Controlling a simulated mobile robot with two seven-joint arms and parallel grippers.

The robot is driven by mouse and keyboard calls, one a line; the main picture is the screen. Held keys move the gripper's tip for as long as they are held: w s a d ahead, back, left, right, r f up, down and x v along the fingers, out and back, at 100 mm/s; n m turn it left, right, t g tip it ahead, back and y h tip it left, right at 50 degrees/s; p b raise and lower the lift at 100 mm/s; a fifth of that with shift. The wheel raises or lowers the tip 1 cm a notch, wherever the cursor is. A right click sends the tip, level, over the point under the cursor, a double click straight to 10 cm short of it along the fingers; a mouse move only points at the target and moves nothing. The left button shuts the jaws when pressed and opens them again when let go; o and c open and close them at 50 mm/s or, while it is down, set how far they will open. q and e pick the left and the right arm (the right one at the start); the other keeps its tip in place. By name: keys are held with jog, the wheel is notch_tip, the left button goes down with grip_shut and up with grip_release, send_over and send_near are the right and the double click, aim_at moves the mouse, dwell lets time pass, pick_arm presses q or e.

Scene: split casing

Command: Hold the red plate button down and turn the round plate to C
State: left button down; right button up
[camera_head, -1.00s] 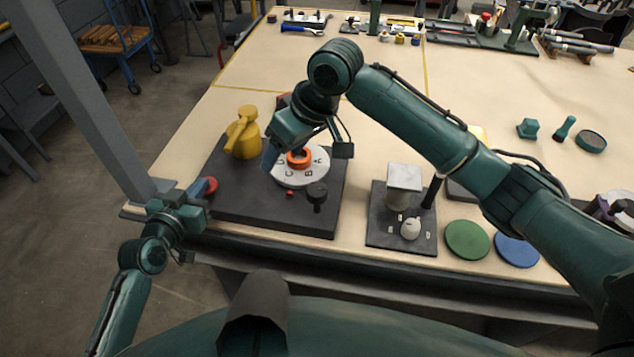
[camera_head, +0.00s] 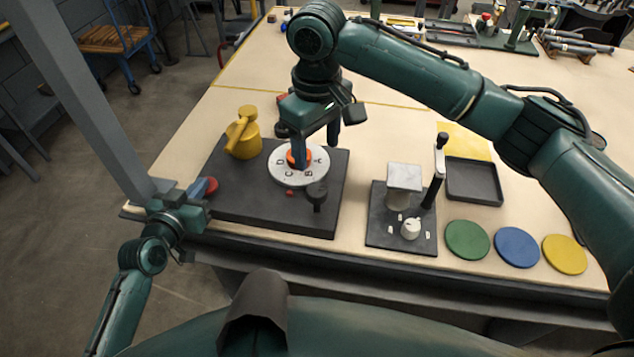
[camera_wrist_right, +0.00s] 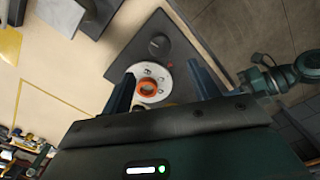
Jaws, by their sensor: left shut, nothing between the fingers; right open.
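The white round plate (camera_head: 285,178) with letters A, B, C, D and an orange ring-shaped hub (camera_head: 291,157) lies on a dark base (camera_head: 240,205). My right gripper (camera_head: 316,150) is open above it; in the right wrist view the hub (camera_wrist_right: 148,88) shows between its fingers (camera_wrist_right: 160,82). One finger partly hides the hub in the head view. A larger red button (camera_head: 211,184) is at the base's left edge. My left gripper (camera_head: 202,188) is shut and empty, its tip at that button; I cannot tell whether it is pressed.
A black knob (camera_head: 317,195) stands beside the plate, and a yellow can-like part (camera_head: 244,138) behind left. To the right are a second dark base (camera_head: 385,233) with a lever (camera_head: 434,175), a black tray (camera_head: 474,197) and green (camera_head: 467,240), blue (camera_head: 517,247) and yellow (camera_head: 564,254) discs.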

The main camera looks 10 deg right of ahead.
aim_at(317, 189)
pick_arm(q)
jog(key=shift+s+f, duration=0.1)
jog(key=shift+f, duration=0.25)
pick_arm(e)
notch_tip(317, 189, down, 11)
jog(key=shift+r, duration=0.15)
jog(key=shift+c, duration=0.2)
jog(key=c, duration=0.9)
jog(key=shift+n, duration=1.7)
jog(key=shift+c, duration=0.2)
jog(key=o, duration=1)
jog(key=shift+r, duration=0.1)
